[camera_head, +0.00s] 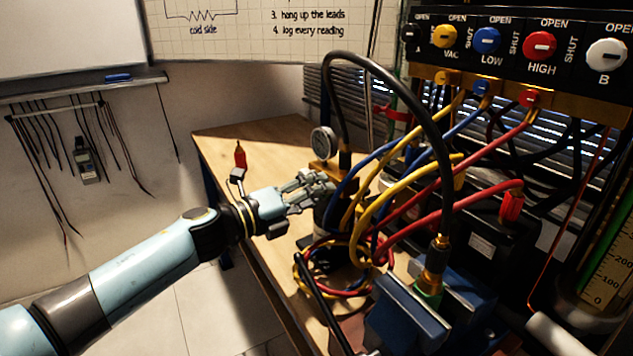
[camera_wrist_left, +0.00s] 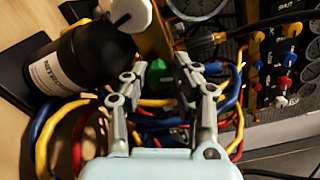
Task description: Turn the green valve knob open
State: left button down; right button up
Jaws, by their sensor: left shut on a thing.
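The green valve knob (camera_wrist_left: 158,77) shows in the left wrist view between the two fingers of my left gripper (camera_wrist_left: 156,82), beside a brass-coloured plate. My left gripper (camera_head: 322,188) is shut on it, with grey fingers spread to the knob's width. In the head view the fingers reach in from the left, below the round gauge (camera_head: 323,142), and the knob cannot be made out there. The knob's turn angle cannot be told. My right gripper is in neither view.
A black bottle (camera_wrist_left: 92,58) stands close to the left finger. Blue, yellow and red hoses (camera_head: 400,200) crowd the space right of the gripper. A blue vise (camera_head: 400,318) is in front. A manifold panel (camera_head: 500,45) is above right.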

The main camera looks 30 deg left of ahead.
pick_arm(q)
jog(key=n+p, duration=0.1)
jog(key=n, duration=0.1)
jog(key=shift+n, duration=0.3)
jog(key=shift+p, duration=0.35)
jog(key=c, duration=1)
grip_release()
jog(key=shift+a, duration=0.1)
jog(key=shift+c, duration=0.2)
jog(key=shift+s, duration=0.1)
